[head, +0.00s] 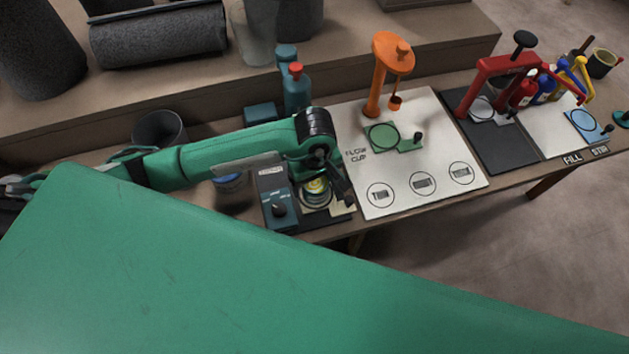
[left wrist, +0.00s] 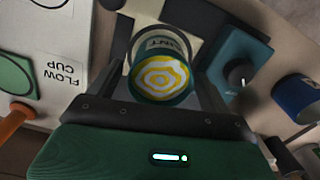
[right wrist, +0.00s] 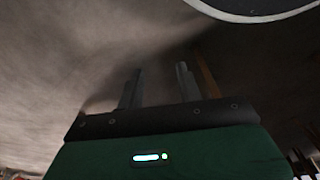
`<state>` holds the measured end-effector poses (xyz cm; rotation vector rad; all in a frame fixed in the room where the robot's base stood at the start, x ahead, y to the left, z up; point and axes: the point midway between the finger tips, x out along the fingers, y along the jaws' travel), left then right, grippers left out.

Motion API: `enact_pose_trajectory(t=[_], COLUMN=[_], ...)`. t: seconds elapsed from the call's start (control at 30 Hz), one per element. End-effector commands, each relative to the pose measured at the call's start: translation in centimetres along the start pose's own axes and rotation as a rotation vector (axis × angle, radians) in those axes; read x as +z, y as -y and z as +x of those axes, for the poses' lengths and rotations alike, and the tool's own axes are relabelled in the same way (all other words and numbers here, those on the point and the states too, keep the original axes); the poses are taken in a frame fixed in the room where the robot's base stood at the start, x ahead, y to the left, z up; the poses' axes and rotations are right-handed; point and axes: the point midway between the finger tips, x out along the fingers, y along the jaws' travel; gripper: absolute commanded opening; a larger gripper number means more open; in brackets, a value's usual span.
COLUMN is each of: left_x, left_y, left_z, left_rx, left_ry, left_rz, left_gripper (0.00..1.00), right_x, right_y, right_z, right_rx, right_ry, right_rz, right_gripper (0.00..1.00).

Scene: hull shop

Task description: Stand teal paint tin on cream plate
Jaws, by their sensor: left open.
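In the head view the tin (head: 316,187) is partly hidden by my left gripper (head: 333,180). A cream patch (head: 342,208), possibly the cream plate, shows beside the tin; its full outline is hidden. My right gripper (right wrist: 158,88) is open and empty, away from the bench top.
A dark blue unit with a knob (head: 278,207) stands just left of the tin. A white flow cup board (head: 410,165) with an orange stand (head: 376,90) lies to the right. A red press (head: 487,80) is further right.

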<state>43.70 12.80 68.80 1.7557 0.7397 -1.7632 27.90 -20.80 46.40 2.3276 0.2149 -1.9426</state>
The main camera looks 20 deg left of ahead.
Motion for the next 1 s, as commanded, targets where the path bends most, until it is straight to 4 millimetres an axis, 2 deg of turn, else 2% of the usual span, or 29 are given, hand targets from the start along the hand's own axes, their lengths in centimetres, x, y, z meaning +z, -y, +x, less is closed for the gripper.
enact_pose_trajectory(t=[0.2, 0.43, 0.63, 1.0], left_x=[-0.1, -0.1, 0.0, 0.0], left_y=[-0.1, -0.1, 0.0, 0.0], left_z=[-5.1, -9.2, -10.7, -10.8], left_rx=[0.005, 0.004, 0.001, 0.000], left_ry=[-0.005, -0.004, -0.002, -0.001], left_rz=[0.002, 0.001, 0.000, 0.000], left_gripper=[0.82, 0.82, 0.82, 0.82], right_x=[0.0, -0.6, -0.7, -0.5], right_y=[0.0, 0.1, 0.1, 0.1], right_z=[0.0, -0.7, -1.0, -0.9], right_rx=[0.000, -0.001, -0.001, -0.002], right_ry=[0.002, -0.012, -0.012, -0.006], right_rz=[0.000, 0.000, 0.000, 0.000], right_gripper=[0.36, 0.36, 0.36, 0.36])
